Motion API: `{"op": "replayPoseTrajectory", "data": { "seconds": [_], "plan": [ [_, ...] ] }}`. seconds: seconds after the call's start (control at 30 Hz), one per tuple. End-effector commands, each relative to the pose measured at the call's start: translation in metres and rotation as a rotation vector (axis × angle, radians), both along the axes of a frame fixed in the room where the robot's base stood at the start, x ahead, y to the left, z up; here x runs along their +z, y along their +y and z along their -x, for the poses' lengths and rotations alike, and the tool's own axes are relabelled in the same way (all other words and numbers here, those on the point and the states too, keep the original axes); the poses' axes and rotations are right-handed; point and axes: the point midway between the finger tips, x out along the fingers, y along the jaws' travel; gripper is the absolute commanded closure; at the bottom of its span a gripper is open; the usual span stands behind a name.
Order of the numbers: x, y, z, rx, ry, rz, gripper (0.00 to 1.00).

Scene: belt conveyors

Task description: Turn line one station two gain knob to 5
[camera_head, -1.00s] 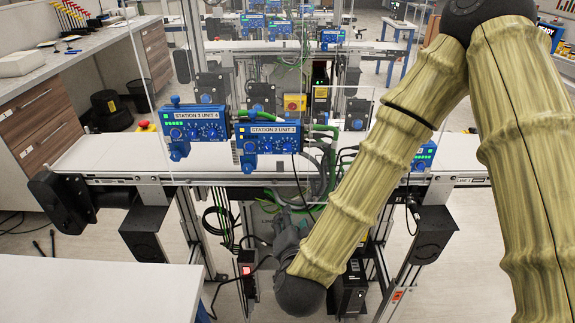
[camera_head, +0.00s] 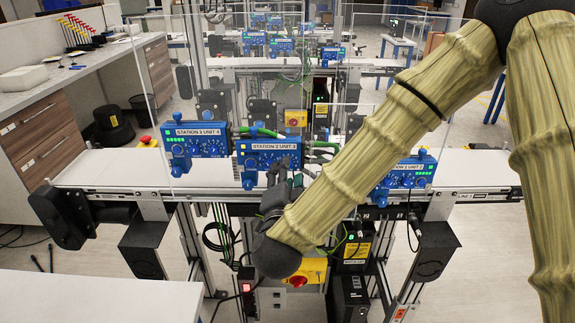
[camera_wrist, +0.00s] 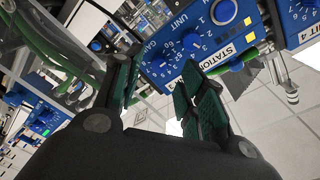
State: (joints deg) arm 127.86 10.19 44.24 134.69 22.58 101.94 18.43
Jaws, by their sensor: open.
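A blue control unit (camera_head: 250,160) with a label reading STATION and UNIT 3 stands on the line in the middle of the head view; the station digit is hard to read. My gripper (camera_head: 284,172) is raised in front of its right part and hides some of its face. In the wrist view a tilted blue panel (camera_wrist: 240,28) fills the top centre, with dark blue knobs, white scale numbers and a partly readable GAIN marking. One knob (camera_wrist: 190,72) lies just beyond my fingers. My gripper (camera_wrist: 160,90) is open and empty, its green-padded fingers apart.
A UNIT 4 box (camera_head: 195,145) stands to the left and another blue unit (camera_head: 405,178) to the right, partly behind my arm. A clear guard panel stands around the line. A white belt (camera_head: 125,168) runs below the units. A yellow box with a red button (camera_head: 298,281) sits lower down.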

Motion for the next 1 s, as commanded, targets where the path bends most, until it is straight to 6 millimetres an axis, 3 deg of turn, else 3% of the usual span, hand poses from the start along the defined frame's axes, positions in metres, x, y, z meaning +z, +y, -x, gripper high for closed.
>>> {"op": "replayPoseTrajectory", "data": {
  "seconds": [0.23,0.6,0.83,1.0],
  "plan": [
    [0.000,-0.002,-0.023,-0.001,0.001,0.000,0.60],
    [-0.001,-0.002,-0.028,0.000,0.000,0.001,0.60],
    [-0.001,-0.002,-0.027,0.001,0.001,0.001,1.00],
    [-0.001,-0.002,-0.027,0.000,0.001,0.000,1.00]
  ]
}}
